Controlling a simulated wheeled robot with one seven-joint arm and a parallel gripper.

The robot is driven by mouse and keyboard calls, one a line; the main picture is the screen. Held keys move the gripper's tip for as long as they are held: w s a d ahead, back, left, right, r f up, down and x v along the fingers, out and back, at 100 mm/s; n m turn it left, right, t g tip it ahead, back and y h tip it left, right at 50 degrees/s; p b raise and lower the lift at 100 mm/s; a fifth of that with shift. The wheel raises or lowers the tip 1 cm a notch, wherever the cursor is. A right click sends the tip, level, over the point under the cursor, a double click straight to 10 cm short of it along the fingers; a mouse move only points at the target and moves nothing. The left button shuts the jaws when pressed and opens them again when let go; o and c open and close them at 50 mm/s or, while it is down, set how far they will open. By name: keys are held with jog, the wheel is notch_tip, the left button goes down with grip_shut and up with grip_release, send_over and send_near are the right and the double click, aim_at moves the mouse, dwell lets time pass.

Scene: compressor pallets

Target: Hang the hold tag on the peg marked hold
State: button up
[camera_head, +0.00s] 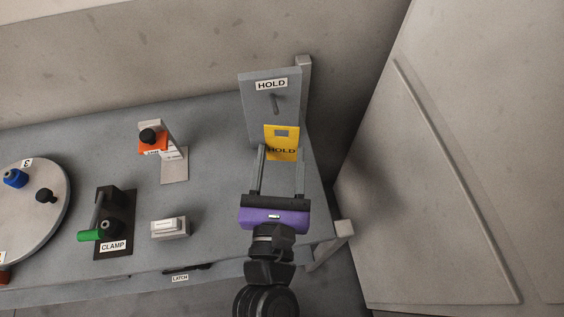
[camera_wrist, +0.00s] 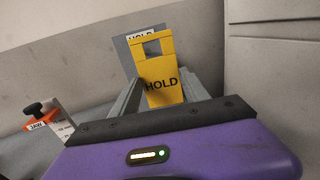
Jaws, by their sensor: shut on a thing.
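The hold tag (camera_head: 283,141) is a yellow plate with a rectangular hole near its top and the word HOLD. My gripper (camera_head: 279,157) is shut on its lower part and holds it upright. The tag also shows in the wrist view (camera_wrist: 158,68). Behind it stands a grey board (camera_head: 257,108) with a HOLD label and one dark peg (camera_head: 274,103). In the head view the tag appears just below the peg, apart from it in the picture. In the wrist view the tag covers the peg and part of the label.
An orange part with a black knob (camera_head: 148,137) sits on a stand to the left. A CLAMP fixture (camera_head: 107,228) with a green handle, a small grey block (camera_head: 169,228) and a round turntable (camera_head: 42,205) share the bench (camera_head: 212,122). A large panel (camera_head: 445,170) stands at the right.

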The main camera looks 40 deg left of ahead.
jog(key=w+a+f+b, duration=0.1)
jog(key=w+a, duration=0.4)
jog(key=a, duration=0.1)
jog(key=shift+w+f+b, duration=0.15)
jog(key=shift+f+b, duration=0.05)
jog(key=shift+b, duration=0.2)
dwell(0.7)
jog(key=shift+f, duration=0.15)
dwell(1.3)
jog(key=o, duration=1.4)
